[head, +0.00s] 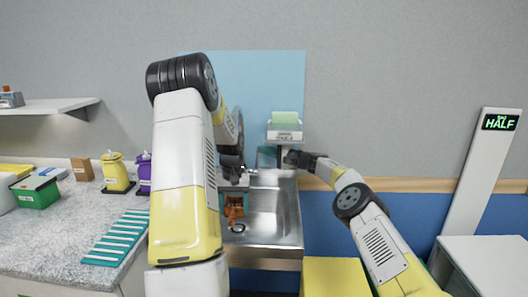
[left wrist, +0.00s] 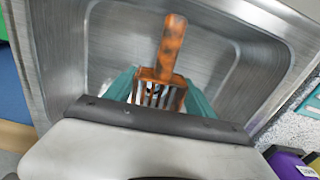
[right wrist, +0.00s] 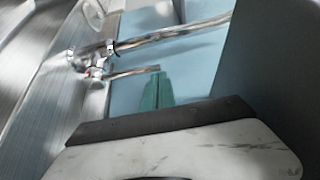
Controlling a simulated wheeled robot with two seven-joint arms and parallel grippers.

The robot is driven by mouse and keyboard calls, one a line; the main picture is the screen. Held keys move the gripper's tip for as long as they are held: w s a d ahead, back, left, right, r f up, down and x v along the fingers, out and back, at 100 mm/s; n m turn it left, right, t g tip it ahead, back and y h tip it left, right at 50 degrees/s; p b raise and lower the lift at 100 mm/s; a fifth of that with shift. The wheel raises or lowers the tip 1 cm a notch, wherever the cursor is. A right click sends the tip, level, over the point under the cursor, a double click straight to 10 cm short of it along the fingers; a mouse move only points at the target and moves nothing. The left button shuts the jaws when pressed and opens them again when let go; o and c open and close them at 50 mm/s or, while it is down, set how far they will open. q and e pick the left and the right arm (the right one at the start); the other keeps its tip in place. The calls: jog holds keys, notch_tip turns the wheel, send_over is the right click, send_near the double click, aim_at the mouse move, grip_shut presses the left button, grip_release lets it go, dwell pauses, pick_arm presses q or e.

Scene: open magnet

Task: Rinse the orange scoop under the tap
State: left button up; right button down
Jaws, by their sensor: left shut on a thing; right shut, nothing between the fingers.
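The orange scoop (head: 233,208) is over the left part of the steel sink (head: 283,222). In the left wrist view, the scoop (left wrist: 172,47) has an orange handle and a slotted or striped lower part. My left gripper (left wrist: 160,93) is shut on it, with teal fingers on either side. The chrome tap (right wrist: 165,38) shows in the right wrist view, with a small lever (right wrist: 130,73) beneath its spout. My right gripper (right wrist: 157,90) is shut and empty, its tips close to the lever's end; contact is unclear. I see no water stream.
A small wall shelf with a green block (head: 286,118) hangs above the sink. Yellow (head: 116,172) and purple (head: 143,172) dispensers, a green box (head: 36,192) and a teal ribbed mat (head: 118,238) are on the left counter. A panel reading HALF (head: 500,122) stands at right.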

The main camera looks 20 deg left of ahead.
jog(key=shift+d, duration=0.1)
jog(key=shift+s, duration=0.65)
jog(key=shift+d, duration=0.1)
jog(key=v, duration=1)
jog(key=shift+f, duration=0.25)
dwell(0.4)
dwell(0.4)
